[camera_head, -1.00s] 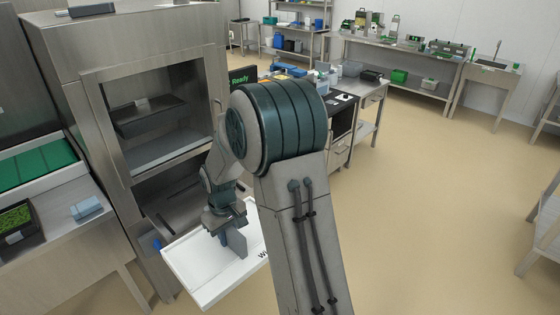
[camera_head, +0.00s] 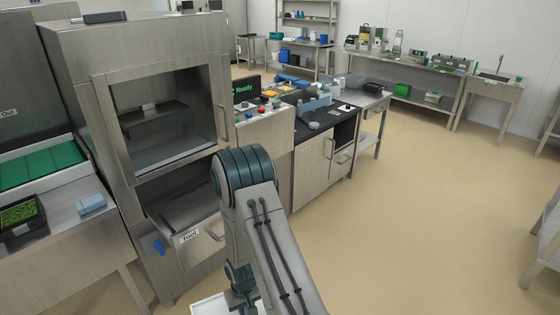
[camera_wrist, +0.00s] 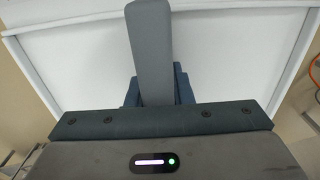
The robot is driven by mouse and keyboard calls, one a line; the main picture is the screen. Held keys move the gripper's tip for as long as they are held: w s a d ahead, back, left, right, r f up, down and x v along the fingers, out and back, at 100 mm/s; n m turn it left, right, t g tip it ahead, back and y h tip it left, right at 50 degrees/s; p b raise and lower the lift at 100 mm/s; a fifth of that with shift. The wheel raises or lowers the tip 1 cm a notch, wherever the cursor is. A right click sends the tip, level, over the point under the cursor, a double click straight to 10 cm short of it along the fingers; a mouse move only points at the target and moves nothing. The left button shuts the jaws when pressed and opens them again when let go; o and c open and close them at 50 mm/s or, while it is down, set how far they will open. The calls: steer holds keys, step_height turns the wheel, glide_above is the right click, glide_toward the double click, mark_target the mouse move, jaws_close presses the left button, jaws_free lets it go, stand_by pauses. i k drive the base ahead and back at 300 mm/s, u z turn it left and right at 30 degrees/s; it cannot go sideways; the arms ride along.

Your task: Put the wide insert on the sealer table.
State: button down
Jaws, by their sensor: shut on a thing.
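The wide insert is a large white shallow panel with a raised rim. It fills most of the wrist view (camera_wrist: 85,60), and only a white corner of it shows at the bottom edge of the head view (camera_head: 208,308). My gripper (camera_wrist: 157,92) is shut on the grey upright bar that stands on the insert. In the head view my gripper is low at the bottom, mostly cut off by the frame. The steel sealer (camera_head: 80,75) stands at the left. Its chamber is open at the front and shows a flat metal surface (camera_head: 170,154), with a dark plate above it.
A drawer labelled "Tool" (camera_head: 190,236) is below the chamber, with a blue handle beside it. A side table at the left bears a black tray of green food (camera_head: 20,222) and a light-blue block (camera_head: 91,204).

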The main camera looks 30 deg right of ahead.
mark_target(362, 97)
steer(key=z, duration=0.45)
steer(key=i, duration=0.65)
steer(key=z, duration=1.3)
steer(key=i, duration=1.05)
steer(key=z, duration=0.9)
steer(key=i, duration=2.5)
steer(key=u, duration=0.25)
steer(key=i, duration=1.25)
steer(key=u, duration=1.05)
steer(key=i, duration=0.9)
steer(key=u, duration=0.8)
